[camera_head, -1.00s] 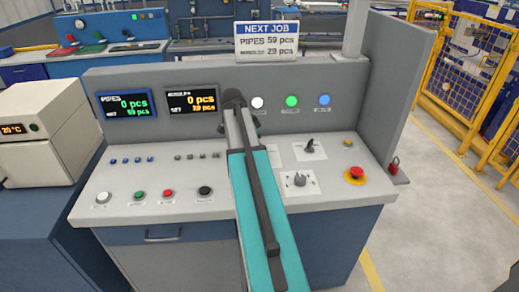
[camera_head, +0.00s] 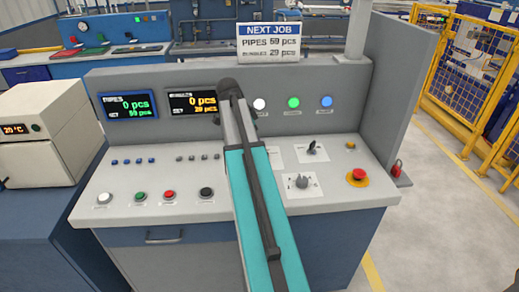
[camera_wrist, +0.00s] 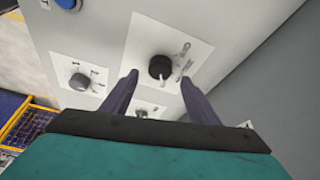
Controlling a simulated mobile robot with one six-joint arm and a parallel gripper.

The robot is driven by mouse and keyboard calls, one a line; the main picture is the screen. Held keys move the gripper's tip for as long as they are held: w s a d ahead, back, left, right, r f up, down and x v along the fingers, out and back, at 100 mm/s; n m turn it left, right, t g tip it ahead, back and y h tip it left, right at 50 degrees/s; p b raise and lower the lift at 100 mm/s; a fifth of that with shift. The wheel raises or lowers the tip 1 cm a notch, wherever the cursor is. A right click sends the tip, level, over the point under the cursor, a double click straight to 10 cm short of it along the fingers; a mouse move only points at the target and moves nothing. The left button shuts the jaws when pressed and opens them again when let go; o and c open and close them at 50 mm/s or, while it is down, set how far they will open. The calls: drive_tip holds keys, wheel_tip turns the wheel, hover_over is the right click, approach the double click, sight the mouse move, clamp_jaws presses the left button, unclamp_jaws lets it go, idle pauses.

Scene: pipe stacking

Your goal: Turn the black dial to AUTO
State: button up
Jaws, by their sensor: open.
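The black dial (camera_wrist: 161,67) sits on a white label plate (camera_wrist: 172,48) in the wrist view, with pale markings beside it that are too blurred to read. My gripper (camera_wrist: 160,77) is open, one finger on either side of the dial's near part in the picture. I cannot tell whether the fingers touch it. In the head view my arm covers the gripper and most of the area behind it; only part of a white plate (camera_head: 274,154) shows beside the arm.
A grey knob (camera_head: 302,181) and a black switch (camera_head: 311,147) stand on nearby plates. A red emergency button (camera_head: 358,176) is at the right of the console. The upright back panel (camera_head: 340,87) and a side wall (camera_head: 382,75) bound the console.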

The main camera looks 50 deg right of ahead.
drive_tip(key=b+v, duration=0.1)
drive_tip(key=v, duration=0.8)
drive_tip(key=shift+r, duration=0.15)
idle(0.4)
